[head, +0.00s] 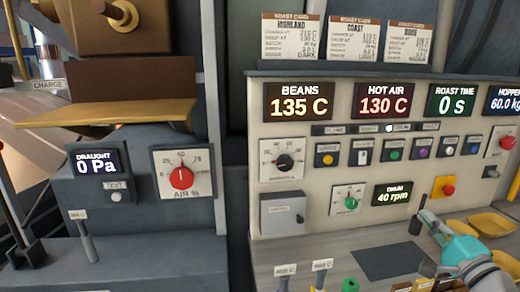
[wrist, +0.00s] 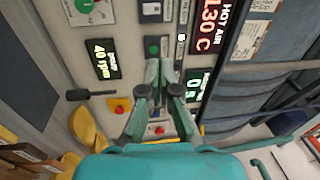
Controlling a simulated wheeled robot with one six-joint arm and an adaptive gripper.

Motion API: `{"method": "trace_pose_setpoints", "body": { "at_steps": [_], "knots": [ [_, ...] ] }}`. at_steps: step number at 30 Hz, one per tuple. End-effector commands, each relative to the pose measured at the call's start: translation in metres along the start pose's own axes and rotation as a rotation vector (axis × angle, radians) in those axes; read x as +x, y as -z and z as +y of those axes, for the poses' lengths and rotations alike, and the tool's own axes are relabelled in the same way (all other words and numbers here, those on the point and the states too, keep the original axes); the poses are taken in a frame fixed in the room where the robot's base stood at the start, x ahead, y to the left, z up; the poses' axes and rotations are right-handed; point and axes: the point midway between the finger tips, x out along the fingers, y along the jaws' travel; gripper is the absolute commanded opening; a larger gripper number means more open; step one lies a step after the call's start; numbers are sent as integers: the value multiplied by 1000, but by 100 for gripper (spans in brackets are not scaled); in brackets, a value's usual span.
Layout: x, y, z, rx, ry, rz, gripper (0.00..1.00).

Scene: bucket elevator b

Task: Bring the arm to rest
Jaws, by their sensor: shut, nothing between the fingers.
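My gripper (head: 430,218) is at the lower right of the head view, over the desk in front of the control panel (head: 320,205). Its teal body and grey fingers point up and left toward the panel. The wrist view shows the gripper (wrist: 160,72) with its two fingers together and nothing held between them. From the head view I cannot tell how far the fingertips are from the panel. Most of my arm is outside the head view.
The panel has lit displays, including the hot air display (head: 383,101), plus knobs and buttons. Yellow trays (head: 490,224) stand close beside my gripper. A dark mat (head: 388,261) lies on the desk. A draught box (head: 97,172) and red air dial (head: 182,177) are at left.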

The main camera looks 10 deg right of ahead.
Motion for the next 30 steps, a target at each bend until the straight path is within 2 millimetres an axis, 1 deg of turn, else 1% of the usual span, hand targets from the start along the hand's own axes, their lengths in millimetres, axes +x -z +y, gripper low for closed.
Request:
{"method": "trace_pose_setpoints", "body": {
  "at_steps": [1,5,8,9,12,14,18,21,26,30],
  "knots": [
    [-2,-5,11,-5,-9,4,0],
    [-10,-19,40,-34,-28,24,0],
    [-21,-35,71,-71,-53,42,0],
    [-27,-42,84,-91,-65,51,0],
    [-44,-60,115,-144,-95,68,0],
    [-55,-71,132,-180,-114,76,0],
    [-84,-96,169,-270,-161,89,0],
    [-108,-115,191,-341,-194,92,0],
    [-151,-142,222,-466,-247,83,0],
    [-191,-165,241,-586,-289,63,0]
  ]
}}
